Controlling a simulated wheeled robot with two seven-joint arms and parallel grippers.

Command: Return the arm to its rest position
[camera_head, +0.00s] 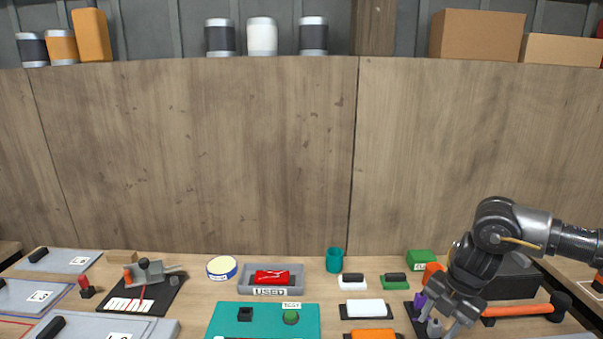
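My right arm comes in from the right edge. Its gripper (437,322) points down over a black mat at the front right, which holds small purple (419,300) and grey (434,328) pieces. Its two fingers stand apart. The grey piece shows between them; I cannot tell whether a finger touches it. My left arm and gripper are out of view.
An orange-handled tool (517,310) and a black case (512,277) lie close to my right arm. A grey tray (244,284) with a red item, a teal cup (334,260) and a teal mat (222,318) fill the middle. A wooden wall (200,150) stands behind.

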